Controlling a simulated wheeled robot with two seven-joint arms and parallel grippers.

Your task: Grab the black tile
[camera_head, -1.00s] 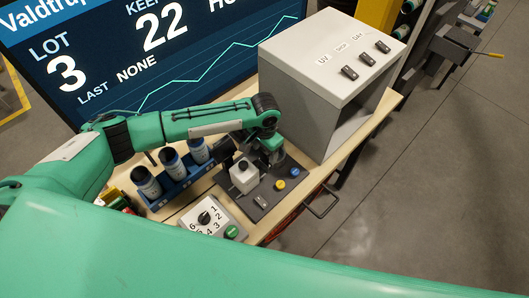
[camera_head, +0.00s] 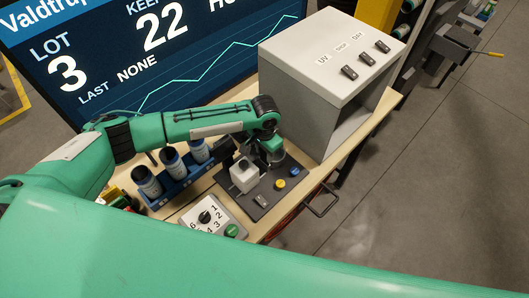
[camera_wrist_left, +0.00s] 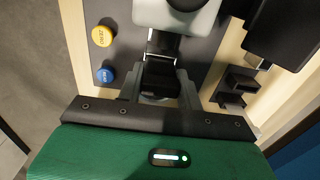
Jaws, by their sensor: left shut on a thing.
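A black tile (camera_wrist_left: 160,76) shows in the left wrist view between the fingers of my left gripper (camera_wrist_left: 160,92). The fingers are shut on it, and its lower part is hard to make out against the dark fingers. The tile cannot be made out in the head view, where the gripper and wrist cover that spot. My right gripper is not in view.
A yellow button (camera_head: 280,184) and a blue button (camera_head: 294,171) sit close to the gripper on the dark panel (camera_head: 262,212). A grey open-fronted cabinet (camera_head: 305,85) stands to the right. A blue rack (camera_head: 181,186) with dark cans and a numbered dial box (camera_head: 196,214) are to the left.

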